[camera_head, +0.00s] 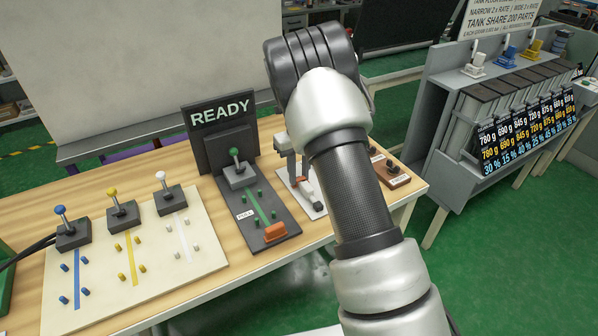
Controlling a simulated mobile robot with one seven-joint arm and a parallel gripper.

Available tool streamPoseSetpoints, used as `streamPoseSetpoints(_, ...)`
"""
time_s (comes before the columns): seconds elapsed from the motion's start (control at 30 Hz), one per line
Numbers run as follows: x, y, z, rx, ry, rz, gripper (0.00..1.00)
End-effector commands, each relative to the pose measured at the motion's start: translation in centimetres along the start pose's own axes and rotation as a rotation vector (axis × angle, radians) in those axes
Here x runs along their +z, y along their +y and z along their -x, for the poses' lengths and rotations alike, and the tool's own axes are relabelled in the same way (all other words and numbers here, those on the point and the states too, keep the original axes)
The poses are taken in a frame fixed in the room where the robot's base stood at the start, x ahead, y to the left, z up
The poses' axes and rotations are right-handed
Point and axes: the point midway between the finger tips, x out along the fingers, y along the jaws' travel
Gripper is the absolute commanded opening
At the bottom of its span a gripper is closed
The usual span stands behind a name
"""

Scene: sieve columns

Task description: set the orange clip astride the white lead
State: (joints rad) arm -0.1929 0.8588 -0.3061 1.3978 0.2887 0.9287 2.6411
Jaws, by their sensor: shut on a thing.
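An orange clip (276,231) rests at the near end of the dark panel (268,206), close to the end of a green stripe. The white lead (183,236) is a pale stripe on the cream board (108,274). It runs toward the near edge from a dark block with a white-knobbed lever (167,192), with small pale pegs beside it. The clip is apart from the white lead, to its right. My arm rises from the lower right and ends in a dark joint at the top middle. I cannot make out my gripper's fingers; the arm seems to hide them.
Blue (76,277) and yellow (130,258) leads with pegs and levers lie left of the white one. A READY sign (219,113) stands behind the green-knobbed lever (236,168). A pale plate with a grey fixture (290,165) is partly behind my arm. A grey rack (452,125) stands right.

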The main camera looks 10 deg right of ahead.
Motion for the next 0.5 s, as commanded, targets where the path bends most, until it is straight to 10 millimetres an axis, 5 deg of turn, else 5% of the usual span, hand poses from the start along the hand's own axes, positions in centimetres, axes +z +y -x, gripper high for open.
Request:
streamPoseSetpoints(0.1,0.00,0.01,-0.06,0.000,0.000,0.000,0.00)
streamPoseSetpoints(0.13,0.00,0.01,-0.06,0.000,0.000,0.000,0.29)
streamPoseSetpoints(0.2,0.00,0.01,-0.06,0.000,0.000,0.000,0.41)
streamPoseSetpoints(0.5,0.01,-0.01,0.01,0.000,0.000,0.000,0.43)
